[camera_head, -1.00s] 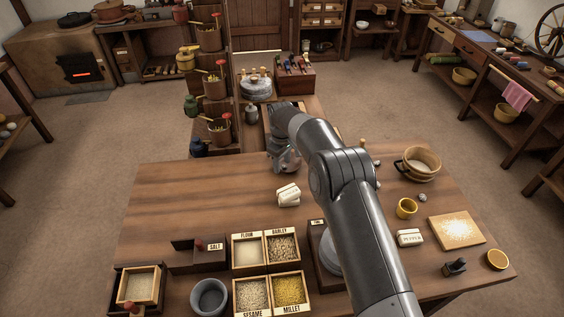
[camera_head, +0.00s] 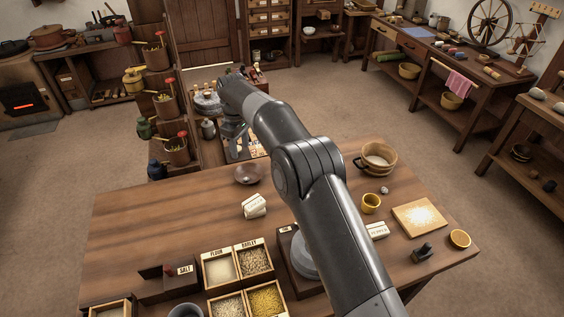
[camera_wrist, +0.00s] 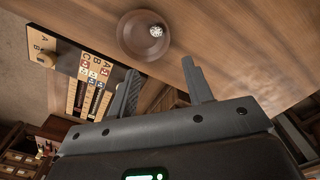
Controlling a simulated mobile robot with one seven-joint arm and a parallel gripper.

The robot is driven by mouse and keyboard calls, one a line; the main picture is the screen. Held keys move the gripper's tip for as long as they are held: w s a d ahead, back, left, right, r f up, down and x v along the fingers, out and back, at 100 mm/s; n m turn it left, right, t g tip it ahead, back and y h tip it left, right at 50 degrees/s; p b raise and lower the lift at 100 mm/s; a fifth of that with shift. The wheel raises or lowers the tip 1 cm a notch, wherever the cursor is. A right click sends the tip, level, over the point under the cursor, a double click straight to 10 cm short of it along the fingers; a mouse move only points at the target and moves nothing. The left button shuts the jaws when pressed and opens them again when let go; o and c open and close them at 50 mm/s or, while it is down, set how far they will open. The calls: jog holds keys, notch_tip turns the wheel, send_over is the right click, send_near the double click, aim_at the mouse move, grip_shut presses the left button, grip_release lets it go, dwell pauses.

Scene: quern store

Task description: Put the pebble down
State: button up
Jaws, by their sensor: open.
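A small pale, speckled pebble-like thing (camera_wrist: 156,30) lies inside a round brown bowl (camera_wrist: 143,36) at the top of the wrist view. The bowl (camera_head: 248,174) also shows in the head view, on the far part of the table; its contents are too small to tell there. My gripper (camera_wrist: 162,66) is open, with nothing between its two fingers. The bowl lies just beyond the fingertips in the wrist view, apart from them. In the head view my gripper (camera_head: 236,132) is past the bowl, over a lettered board, partly hidden by my arm.
The lettered board (camera_wrist: 93,73) lies beside the bowl. The table's left part is clear.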

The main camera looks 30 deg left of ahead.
jog(key=w+d+r+m+t+y, duration=0.1)
jog(key=w+d+r+m, duration=0.15)
jog(key=d+r, duration=0.85)
jog(key=w+d+r+m+t, duration=0.1)
jog(key=w+d+r+m, duration=0.15)
jog(key=d+r, duration=0.9)
jog(key=s+d+r+m+t, duration=0.1)
jog(key=s+d+r+m, duration=0.2)
jog(key=d, duration=0.7)
jog(key=s+d+m, duration=0.2)
jog(key=s+d, duration=0.3)
jog(key=d, duration=0.5)
jog(key=s+d+f+m+t, duration=0.1)
jog(key=s+d+f+m, duration=0.2)
jog(key=s+d, duration=0.6)
jog(key=s+d+f+m+t+h, duration=0.1)
jog(key=s+d+f+m, duration=0.2)
jog(key=s+d, duration=0.6)
jog(key=s+m, duration=0.2)
jog(key=s, duration=0.1)
jog(key=shift+s+d+t, duration=0.3)
jog(key=shift+o, duration=0.2)
jog(key=shift+w, duration=0.1)
